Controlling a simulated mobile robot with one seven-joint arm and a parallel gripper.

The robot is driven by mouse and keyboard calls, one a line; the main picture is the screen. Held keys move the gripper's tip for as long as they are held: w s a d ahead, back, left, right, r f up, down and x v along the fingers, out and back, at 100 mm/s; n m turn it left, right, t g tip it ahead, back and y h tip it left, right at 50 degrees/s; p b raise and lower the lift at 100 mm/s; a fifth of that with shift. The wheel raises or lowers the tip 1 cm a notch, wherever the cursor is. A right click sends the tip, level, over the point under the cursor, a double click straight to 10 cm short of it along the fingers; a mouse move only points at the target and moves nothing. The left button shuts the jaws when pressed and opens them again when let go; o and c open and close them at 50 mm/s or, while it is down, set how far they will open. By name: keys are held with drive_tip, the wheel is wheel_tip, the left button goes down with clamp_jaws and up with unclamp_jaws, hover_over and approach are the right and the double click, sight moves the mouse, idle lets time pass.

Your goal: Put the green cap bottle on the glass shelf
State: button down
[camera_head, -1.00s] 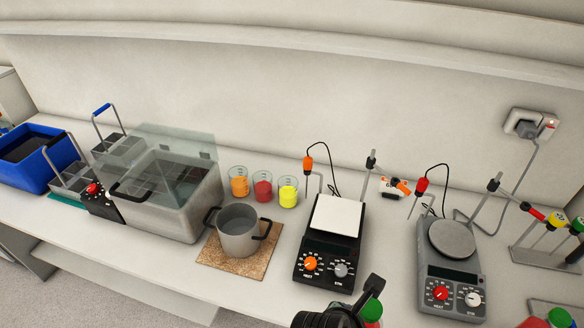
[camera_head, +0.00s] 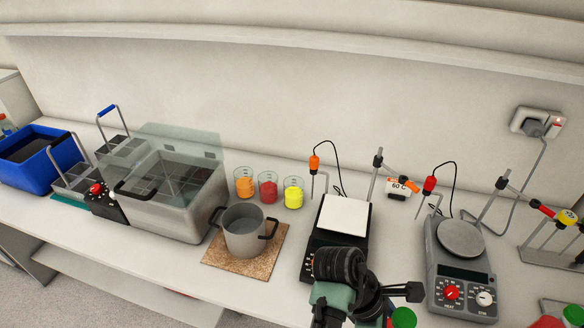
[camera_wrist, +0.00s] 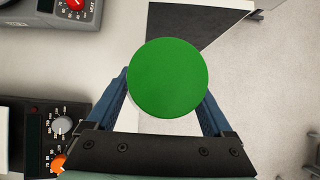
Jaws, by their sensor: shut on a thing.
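The green cap bottle (camera_wrist: 168,78) fills the middle of the wrist view, seen from above as a round green cap, with most of its body hidden under it. My gripper (camera_wrist: 168,108) is shut on it, one blue finger on each side. In the head view a green cap (camera_head: 404,317) shows at the bottom edge, just below my gripper (camera_head: 408,294), in front of the two hotplates. I cannot make out the glass shelf in either view.
A hotplate with a white top (camera_head: 343,214) and one with a round plate (camera_head: 460,238) stand near my arm. A pot (camera_head: 243,232) sits on a cork mat, with beakers of coloured balls behind. Another green-capped item (camera_head: 574,315) is at the bottom right. Probe stands rise behind.

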drive_tip(key=m, duration=0.1)
drive_tip(key=a+f+m+g, duration=0.1)
drive_tip(key=f+m+g+y+b, duration=0.1)
drive_tip(key=m, duration=0.1)
drive_tip(key=shift+w+a+f, duration=0.1)
drive_tip(key=shift+a+f, duration=0.05)
drive_tip(key=shift+f, duration=0.1)
drive_tip(key=s+a+f+m+g+y+b, duration=0.1)
drive_tip(key=a+f+m+y, duration=0.1)
drive_tip(key=a+m, duration=0.3)
drive_tip(key=s+a+f+m+g+y+b, duration=0.1)
drive_tip(key=a+m, duration=0.4)
drive_tip(key=a, duration=0.7)
wheel_tip(320, 180, down, 2)
drive_tip(key=shift+s+f+m+g+y+b, duration=0.25)
drive_tip(key=shift+s+m+g+y+b, duration=0.2)
drive_tip(key=shift+y, duration=0.75)
drive_tip(key=shift+f, duration=0.1)
